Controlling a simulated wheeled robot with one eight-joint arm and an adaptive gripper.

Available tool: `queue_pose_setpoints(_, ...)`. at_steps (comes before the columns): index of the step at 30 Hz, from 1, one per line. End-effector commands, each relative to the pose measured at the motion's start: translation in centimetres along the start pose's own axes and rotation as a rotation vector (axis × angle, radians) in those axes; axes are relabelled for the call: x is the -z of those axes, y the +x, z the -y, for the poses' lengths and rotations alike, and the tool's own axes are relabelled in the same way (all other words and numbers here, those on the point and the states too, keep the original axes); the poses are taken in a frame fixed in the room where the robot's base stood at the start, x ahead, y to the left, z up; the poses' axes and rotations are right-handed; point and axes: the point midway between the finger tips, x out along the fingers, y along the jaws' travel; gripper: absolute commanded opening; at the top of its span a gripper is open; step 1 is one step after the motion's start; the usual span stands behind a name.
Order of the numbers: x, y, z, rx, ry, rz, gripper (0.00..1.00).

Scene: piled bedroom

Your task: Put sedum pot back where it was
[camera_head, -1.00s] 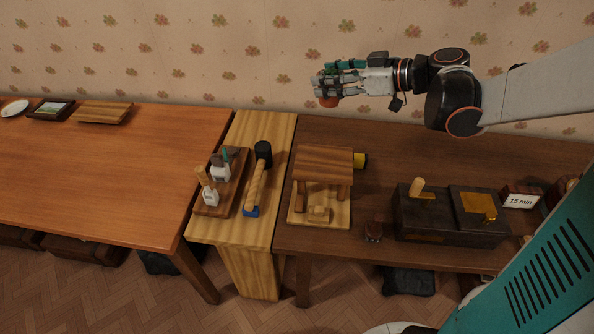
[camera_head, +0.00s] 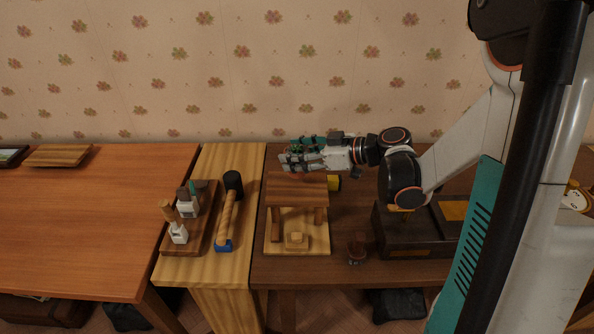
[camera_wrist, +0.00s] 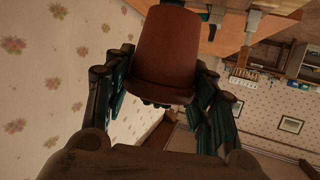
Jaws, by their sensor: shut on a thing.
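The pot, a reddish-brown terracotta pot (camera_wrist: 168,55), fills the upper middle of the wrist view between my fingers. My gripper (camera_head: 292,160) is shut on it, with dark green fingers on both sides of the pot in the wrist view. No plant is clearly visible on it. In the head view my gripper hangs in front of the wall, above or behind the small wooden stand (camera_head: 297,190). The pot is mostly hidden by the fingers there. I cannot tell which spot is its former place.
A hammer (camera_head: 228,215) and a wooden tray with brush-like tools (camera_head: 200,222) lie on the light wood table. A dark box (camera_head: 420,240) stands right of the stand, a small dark object (camera_head: 357,248) between them. The orange-brown table (camera_head: 90,220) is largely clear.

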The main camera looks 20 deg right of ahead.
Motion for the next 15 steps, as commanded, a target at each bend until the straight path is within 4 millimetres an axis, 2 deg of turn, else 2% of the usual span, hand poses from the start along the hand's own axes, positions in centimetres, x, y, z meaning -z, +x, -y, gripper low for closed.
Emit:
queue_pose_setpoints(9, -3.8, 1.4, 0.0, 0.000, 0.000, 0.000, 0.23)
queue_pose_setpoints(15, -3.9, 1.4, 0.0, 0.000, 0.000, 0.000, 0.23)
